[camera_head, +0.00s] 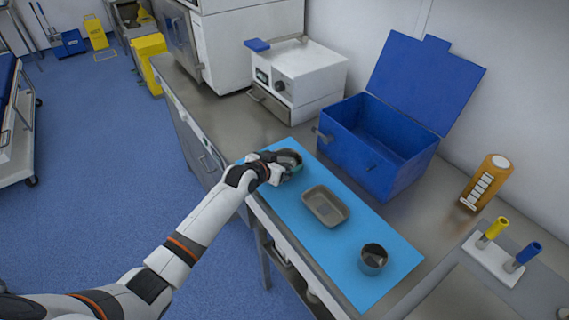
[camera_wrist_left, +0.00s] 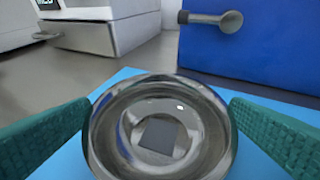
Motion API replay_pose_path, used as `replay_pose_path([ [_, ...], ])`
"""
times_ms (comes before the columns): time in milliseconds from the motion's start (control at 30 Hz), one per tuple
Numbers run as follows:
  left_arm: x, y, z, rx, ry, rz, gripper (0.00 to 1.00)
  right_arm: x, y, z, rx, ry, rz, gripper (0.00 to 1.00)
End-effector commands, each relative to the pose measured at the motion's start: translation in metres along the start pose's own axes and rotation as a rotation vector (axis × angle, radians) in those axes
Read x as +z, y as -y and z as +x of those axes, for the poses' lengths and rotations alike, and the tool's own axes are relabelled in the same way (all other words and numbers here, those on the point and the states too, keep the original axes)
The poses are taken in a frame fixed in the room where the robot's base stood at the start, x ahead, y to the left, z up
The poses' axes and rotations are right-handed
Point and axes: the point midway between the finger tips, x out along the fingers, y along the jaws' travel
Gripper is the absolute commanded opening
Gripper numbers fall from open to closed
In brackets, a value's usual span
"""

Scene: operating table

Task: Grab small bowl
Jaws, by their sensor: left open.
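The small bowl (camera_head: 290,159) is round and metallic and sits at the far left end of the blue mat (camera_head: 288,218). In the left wrist view the bowl (camera_wrist_left: 160,128) fills the lower middle, shiny inside. My left gripper (camera_head: 277,167) is at the bowl. In the left wrist view its two green fingers (camera_wrist_left: 160,135) stand open on either side of the bowl, close to its rim. I cannot tell whether they touch it. My right gripper is not in view.
A rectangular grey tray (camera_head: 326,206) and a metal cup (camera_head: 373,259) are on the mat. An open blue box (camera_head: 375,145) stands behind it. A white device (camera_head: 297,75) is at the back left. An orange bottle (camera_head: 486,182) and a tube rack (camera_head: 493,262) are at right.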

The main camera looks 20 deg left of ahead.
Motion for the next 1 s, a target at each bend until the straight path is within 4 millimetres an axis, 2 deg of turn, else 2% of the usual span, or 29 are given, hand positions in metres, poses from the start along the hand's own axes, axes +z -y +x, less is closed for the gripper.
replay_pose_path([
  [100, 0.0, 0.0, 0.008, 0.0, 0.0, -0.001, 1.0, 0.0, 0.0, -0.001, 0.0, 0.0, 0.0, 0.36],
  [367, 0.0, 0.0, 0.01, 0.0, 0.0, 0.001, 1.0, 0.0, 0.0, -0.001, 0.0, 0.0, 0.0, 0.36],
  [600, -0.001, 0.0, 0.01, 0.0, 0.0, 0.0, 0.65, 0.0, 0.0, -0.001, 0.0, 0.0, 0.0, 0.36],
  [833, 0.001, 0.0, 0.009, 0.0, 0.001, 0.0, 0.65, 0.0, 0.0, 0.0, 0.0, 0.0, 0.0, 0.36],
  [1000, 0.019, 0.0, 0.001, 0.001, 0.004, 0.003, 0.65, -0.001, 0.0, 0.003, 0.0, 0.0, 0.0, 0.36],
])
